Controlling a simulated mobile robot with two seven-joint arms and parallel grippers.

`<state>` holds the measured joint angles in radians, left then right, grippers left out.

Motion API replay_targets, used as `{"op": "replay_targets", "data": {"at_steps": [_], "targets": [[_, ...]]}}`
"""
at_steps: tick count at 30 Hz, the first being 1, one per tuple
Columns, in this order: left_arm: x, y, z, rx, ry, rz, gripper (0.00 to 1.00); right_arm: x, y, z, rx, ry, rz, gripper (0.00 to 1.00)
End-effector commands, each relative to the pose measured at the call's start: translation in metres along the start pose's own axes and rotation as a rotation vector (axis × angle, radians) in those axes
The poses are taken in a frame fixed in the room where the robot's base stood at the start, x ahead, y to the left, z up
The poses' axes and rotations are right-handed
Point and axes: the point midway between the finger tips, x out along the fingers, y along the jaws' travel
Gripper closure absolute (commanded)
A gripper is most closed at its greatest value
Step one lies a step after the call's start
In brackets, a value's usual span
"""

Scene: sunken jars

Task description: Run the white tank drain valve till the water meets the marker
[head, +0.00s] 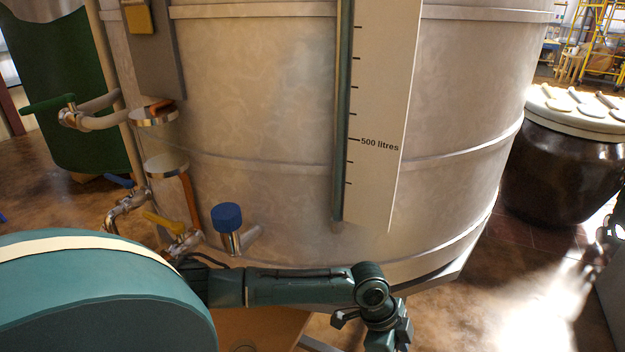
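A large pale tank (260,120) fills the middle of the head view. A sight tube (342,120) runs down its wall beside a white scale (378,100) marked "500 litres". The tube looks dark green along its visible length. I cannot make out a water line or a marker. A tap with a blue round cap (228,217) sticks out low on the tank. A yellow-lever valve (165,224) and a blue-lever valve (119,181) are left of it. My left gripper (375,343) hangs below the scale, apart from the valves, its tips cut off by the frame. My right gripper is not identifiable.
A green-lever pipe valve (49,104) stands by a green tank (60,70) at left. A dark jar (560,175) with a pale lid stands at right. Yellow scaffolding (598,45) is behind. Floor between tank and jar looks clear.

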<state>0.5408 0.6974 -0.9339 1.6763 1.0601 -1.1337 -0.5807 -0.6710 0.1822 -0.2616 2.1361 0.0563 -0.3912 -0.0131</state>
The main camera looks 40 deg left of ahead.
Motion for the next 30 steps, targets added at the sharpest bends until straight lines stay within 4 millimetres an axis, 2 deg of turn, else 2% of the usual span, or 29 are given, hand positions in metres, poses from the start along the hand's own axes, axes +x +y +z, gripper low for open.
{"op": "replay_targets", "data": {"at_steps": [4,8,18,22,24,30], "targets": [[-0.003,-0.007,0.008,0.015,-0.031,0.017,0.55,0.002,-0.002,0.005,-0.001,0.001,-0.008,0.59],[0.008,-0.007,0.009,0.016,-0.031,0.018,0.55,0.008,-0.003,0.015,0.015,0.003,-0.015,0.59],[0.058,-0.006,0.011,0.015,-0.027,0.016,0.55,0.028,-0.002,0.038,0.116,0.056,-0.026,0.59],[0.077,-0.006,0.012,0.015,-0.028,0.015,0.55,0.012,0.007,0.037,0.089,0.138,0.006,0.59],[0.068,-0.007,0.008,0.013,-0.028,0.015,0.6,0.007,0.007,0.027,0.086,0.142,0.006,0.59],[0.067,-0.006,0.008,0.013,-0.028,0.016,0.76,0.007,0.007,0.027,0.084,0.141,0.005,0.59]]}}
